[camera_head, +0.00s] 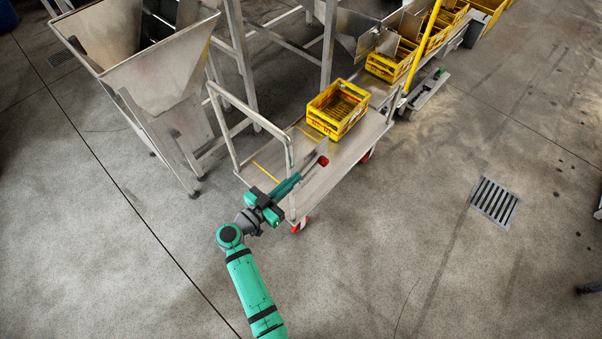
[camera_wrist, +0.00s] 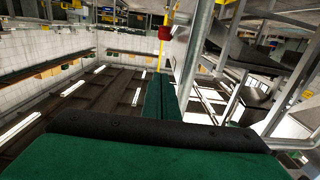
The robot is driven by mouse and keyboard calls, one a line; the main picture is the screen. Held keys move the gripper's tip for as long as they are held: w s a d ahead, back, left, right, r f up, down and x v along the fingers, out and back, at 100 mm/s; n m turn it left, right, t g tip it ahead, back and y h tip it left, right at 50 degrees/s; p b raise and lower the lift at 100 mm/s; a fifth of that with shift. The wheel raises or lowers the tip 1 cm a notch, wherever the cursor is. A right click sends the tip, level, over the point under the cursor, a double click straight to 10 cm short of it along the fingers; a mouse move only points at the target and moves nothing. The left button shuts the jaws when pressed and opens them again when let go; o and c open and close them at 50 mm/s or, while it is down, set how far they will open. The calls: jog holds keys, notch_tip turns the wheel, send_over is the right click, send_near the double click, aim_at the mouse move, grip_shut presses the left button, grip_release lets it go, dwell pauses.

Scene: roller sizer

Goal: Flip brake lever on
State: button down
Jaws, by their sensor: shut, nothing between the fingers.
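The brake lever's red knob (camera_head: 323,161) shows over the near end of the flat metal cart (camera_head: 262,183), by the cart's rail. In the wrist view a red knob (camera_wrist: 165,33) sits just beyond my fingertips, beside a grey metal post. My gripper (camera_head: 298,178) reaches over the near end of the cart from below, its teal fingers pointing at the knob. In the wrist view my gripper (camera_wrist: 160,76) has its two green fingers together with nothing between them. A small gap seems to lie between fingertips and knob; contact cannot be told. The lever's shaft is mostly hidden.
A yellow crate (camera_head: 338,109) stands on the cart beyond the knob. The cart's upright rail (camera_head: 289,160) is close to my gripper. A steel hopper (camera_head: 150,75) stands at the left. Open floor with a drain grate (camera_head: 495,202) lies to the right.

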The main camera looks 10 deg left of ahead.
jog(key=shift+s+a+r, duration=0.1)
jog(key=shift+s+a, duration=0.2)
jog(key=shift+s, duration=0.05)
jog(key=s+d+r+n+t+y, duration=0.1)
jog(key=s+d+r+t+y, duration=0.2)
jog(key=s, duration=0.5)
jog(key=s+d+r+n+t, duration=0.1)
jog(key=s+d+r+t, duration=0.2)
jog(key=s+d, duration=0.4)
jog(key=s+a+r+n+g+y, duration=0.1)
jog(key=s+n+g+y, duration=0.4)
jog(key=s, duration=1.6)
jog(key=shift+r+y, duration=0.2)
jog(key=shift+y, duration=1)
jog(key=shift+a, duration=0.1)
jog(key=shift+w, duration=0.1)
